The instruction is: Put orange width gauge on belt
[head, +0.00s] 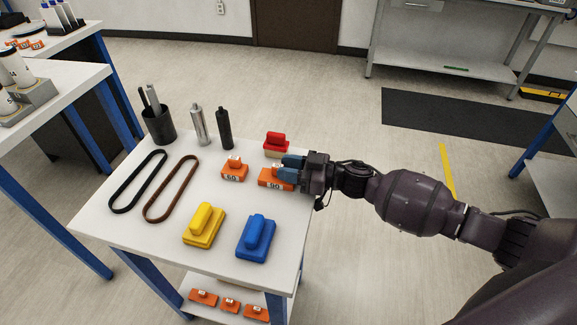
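Two orange width gauges lie on the white table (105,220). One orange gauge (234,172) has a label that seems to read 60. The other orange gauge (270,181), to its right, has a label that seems to read 90. My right gripper (286,168) reaches in from the right, with its blue fingers at the right gauge's raised top. They partly hide it, and I cannot tell whether they grip it. A black belt loop (117,205) and a brown belt loop (152,214) lie on the table's left. My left gripper is not in view.
A yellow block (203,226), a blue block (256,240) and a red block (275,143) stand on the table. A dark cup (159,128), a silver cylinder (198,126) and a black cylinder (224,129) stand at the back. More orange pieces (230,305) lie on the lower shelf.

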